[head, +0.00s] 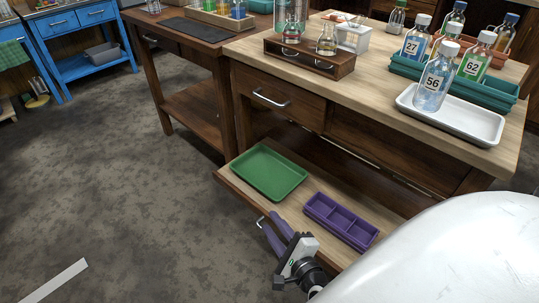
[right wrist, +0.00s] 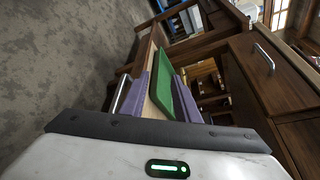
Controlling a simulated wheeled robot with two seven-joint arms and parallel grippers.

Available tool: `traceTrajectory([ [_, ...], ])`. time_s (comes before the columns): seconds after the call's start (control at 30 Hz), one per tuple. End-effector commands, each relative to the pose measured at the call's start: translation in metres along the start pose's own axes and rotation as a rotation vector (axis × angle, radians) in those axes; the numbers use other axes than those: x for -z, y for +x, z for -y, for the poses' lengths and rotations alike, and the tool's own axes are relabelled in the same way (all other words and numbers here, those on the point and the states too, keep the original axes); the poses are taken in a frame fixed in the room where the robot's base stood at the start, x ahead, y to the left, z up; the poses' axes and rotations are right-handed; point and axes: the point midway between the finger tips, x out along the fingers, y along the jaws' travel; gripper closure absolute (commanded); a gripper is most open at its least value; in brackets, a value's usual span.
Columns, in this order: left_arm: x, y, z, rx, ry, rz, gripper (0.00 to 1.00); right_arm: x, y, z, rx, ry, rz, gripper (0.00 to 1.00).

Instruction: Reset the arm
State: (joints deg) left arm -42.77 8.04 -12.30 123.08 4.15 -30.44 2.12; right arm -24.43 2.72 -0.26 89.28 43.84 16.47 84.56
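My right gripper (head: 269,219) is at the front edge of a pulled-out drawer, low under the wooden bench. Its two purple fingers stand apart with nothing seen between them, and they also show in the right wrist view (right wrist: 164,80). The drawer's metal handle (head: 261,221) is close beside the fingertips. In the right wrist view the handle (right wrist: 121,93) lies left of the left finger; I cannot tell whether they touch. My left gripper is not in view.
The open drawer holds a green tray (head: 269,172) and a purple divided tray (head: 341,221). The bench top (head: 365,92) carries a white tray (head: 478,125), numbered bottles in a teal rack and a small wooden stand (head: 309,64). Bare floor (head: 110,180) lies to the left.

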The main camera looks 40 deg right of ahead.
Motion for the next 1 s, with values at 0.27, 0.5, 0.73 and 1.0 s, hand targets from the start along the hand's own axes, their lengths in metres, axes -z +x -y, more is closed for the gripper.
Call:
traceTrajectory([
  [0.27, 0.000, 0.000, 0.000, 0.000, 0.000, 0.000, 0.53, -0.001, 0.000, -0.001, -0.004, -0.006, 0.003, 0.71],
  [0.5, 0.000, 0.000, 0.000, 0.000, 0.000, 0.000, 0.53, -0.055, -0.008, -0.020, -0.184, -0.348, 0.160, 0.71],
  [0.73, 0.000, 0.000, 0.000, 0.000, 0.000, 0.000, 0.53, -0.103, -0.058, -0.048, -0.461, -1.069, 0.449, 0.71],
  [1.0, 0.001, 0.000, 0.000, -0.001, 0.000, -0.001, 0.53, -0.089, -0.123, -0.042, -0.703, -1.695, 0.683, 0.71],
])
